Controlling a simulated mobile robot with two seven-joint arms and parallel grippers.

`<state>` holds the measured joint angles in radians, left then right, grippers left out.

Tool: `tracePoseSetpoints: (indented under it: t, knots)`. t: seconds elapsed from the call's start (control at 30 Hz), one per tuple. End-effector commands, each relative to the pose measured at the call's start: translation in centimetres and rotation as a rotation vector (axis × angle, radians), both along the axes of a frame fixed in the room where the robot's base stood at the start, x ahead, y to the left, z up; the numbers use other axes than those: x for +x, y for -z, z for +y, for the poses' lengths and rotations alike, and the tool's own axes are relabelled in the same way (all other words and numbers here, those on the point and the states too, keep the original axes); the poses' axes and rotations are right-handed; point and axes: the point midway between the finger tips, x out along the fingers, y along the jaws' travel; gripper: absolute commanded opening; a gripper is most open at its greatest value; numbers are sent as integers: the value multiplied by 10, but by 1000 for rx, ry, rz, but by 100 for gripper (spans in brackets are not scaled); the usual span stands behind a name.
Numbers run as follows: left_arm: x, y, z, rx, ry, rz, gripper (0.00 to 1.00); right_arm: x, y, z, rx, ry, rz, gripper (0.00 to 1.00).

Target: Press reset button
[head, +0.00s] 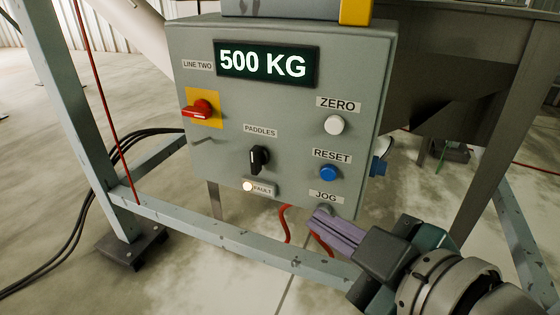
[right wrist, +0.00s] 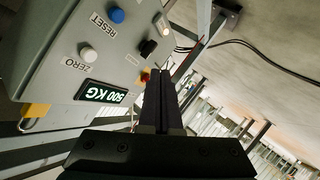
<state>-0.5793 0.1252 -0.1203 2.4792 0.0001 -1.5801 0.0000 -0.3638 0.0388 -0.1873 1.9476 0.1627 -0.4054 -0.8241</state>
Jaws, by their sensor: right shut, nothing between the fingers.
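The blue reset button (head: 328,173) sits under a RESET label on the right side of a grey control box (head: 290,110). It also shows in the right wrist view (right wrist: 117,15), at the top. My right gripper (head: 316,221) is shut and empty, with its fingertips below the reset button near the JOG label, apart from the blue button. The fingers partly hide the jog control below that label. In the right wrist view the closed fingers (right wrist: 160,72) point up the picture, to the side of the panel. My left gripper is not in view.
A white ZERO button (head: 334,125) is above reset. A red switch (head: 198,109), a black PADDLES knob (head: 259,159) and a lit fault lamp (head: 248,186) are to the left. The display (head: 266,64) reads 500 KG. A steel frame bar (head: 230,240) runs below the box.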

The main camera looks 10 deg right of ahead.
Motion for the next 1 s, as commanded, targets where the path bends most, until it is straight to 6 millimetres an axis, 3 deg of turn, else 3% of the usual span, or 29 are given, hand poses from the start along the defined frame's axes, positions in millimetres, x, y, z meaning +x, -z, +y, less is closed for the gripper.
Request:
tracePoseSetpoints:
  t: [0.03, 0.2, 0.3, 1.0]
  knots:
    - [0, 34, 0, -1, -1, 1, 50, 7, 30, 2, -20, -6, -58, 0]
    - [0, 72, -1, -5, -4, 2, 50, 23, 49, 4, -93, -7, -235, 0]
    - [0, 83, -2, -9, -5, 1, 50, 27, 54, 4, -125, 1, -300, 0]
    - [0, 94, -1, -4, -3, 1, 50, 37, 55, -2, -155, 12, -362, 0]
